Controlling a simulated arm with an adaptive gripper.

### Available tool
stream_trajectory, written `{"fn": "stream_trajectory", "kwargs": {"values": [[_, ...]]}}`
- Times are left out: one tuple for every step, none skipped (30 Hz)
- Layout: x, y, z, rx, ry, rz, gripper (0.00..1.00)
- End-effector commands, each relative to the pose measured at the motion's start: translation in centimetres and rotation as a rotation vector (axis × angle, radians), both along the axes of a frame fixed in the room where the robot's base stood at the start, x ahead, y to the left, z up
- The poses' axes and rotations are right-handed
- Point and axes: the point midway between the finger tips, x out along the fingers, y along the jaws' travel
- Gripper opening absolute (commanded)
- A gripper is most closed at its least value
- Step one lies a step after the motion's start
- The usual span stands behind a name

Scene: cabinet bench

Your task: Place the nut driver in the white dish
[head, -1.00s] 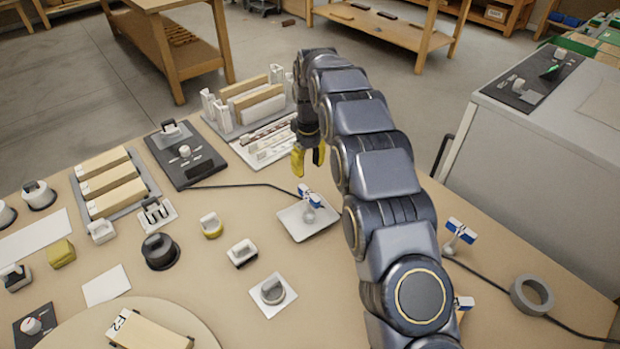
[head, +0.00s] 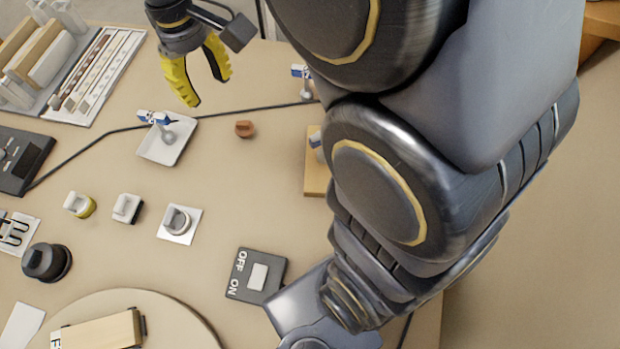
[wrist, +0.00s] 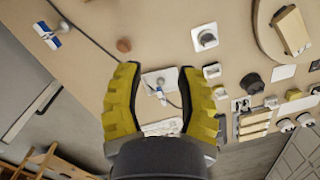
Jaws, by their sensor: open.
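The white dish (head: 153,153) lies on the bench, and it also shows between my fingers in the wrist view (wrist: 149,79). A small blue-and-white piece with a grey round part (head: 160,120) stands in the dish. I cannot tell for certain whether it is the nut driver. My gripper (head: 210,92), with yellow fingers, is open and empty above the bench, behind the dish in the head view.
A black cable (head: 105,132) runs behind the dish. A brown knob (head: 245,129) is right of it. Several knobs and a switch plate (head: 256,275) lie in front. A slotted tray (head: 95,80) is at the back left.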

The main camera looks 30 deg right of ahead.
Motion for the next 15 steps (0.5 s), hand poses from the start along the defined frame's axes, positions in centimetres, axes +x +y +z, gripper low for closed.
{"fn": "stream_trajectory", "kwargs": {"values": [[-2.6, -0.8, 0.5, -0.003, 0.002, -0.041, 0.36], [-4.0, -1.2, 0.7, -0.005, 0.006, -0.065, 0.36], [-5.9, -1.7, 0.7, -0.008, 0.012, -0.097, 0.36], [-7.3, -2.0, 0.7, -0.011, 0.016, -0.120, 0.36], [-8.6, -2.3, 0.7, -0.013, 0.020, -0.143, 0.36], [-10.5, -2.6, 0.6, -0.017, 0.025, -0.173, 0.36], [-11.7, -2.8, 0.5, -0.020, 0.027, -0.194, 0.36], [-12.9, -3.0, 0.3, -0.023, 0.028, -0.214, 0.36], [-14.2, -3.3, 0.2, -0.028, 0.025, -0.240, 0.36], [-15.2, -3.5, 0.0, -0.033, 0.028, -0.258, 0.36], [-16.1, -3.7, -0.2, -0.037, 0.032, -0.273, 0.36], [-17.0, -3.8, -0.4, -0.038, 0.033, -0.291, 0.36], [-17.6, -3.8, -0.5, -0.038, 0.034, -0.303, 0.36], [-18.1, -3.9, -0.7, -0.041, 0.039, -0.312, 0.36], [-18.7, -4.0, -1.0, -0.042, 0.045, -0.322, 0.36]]}}
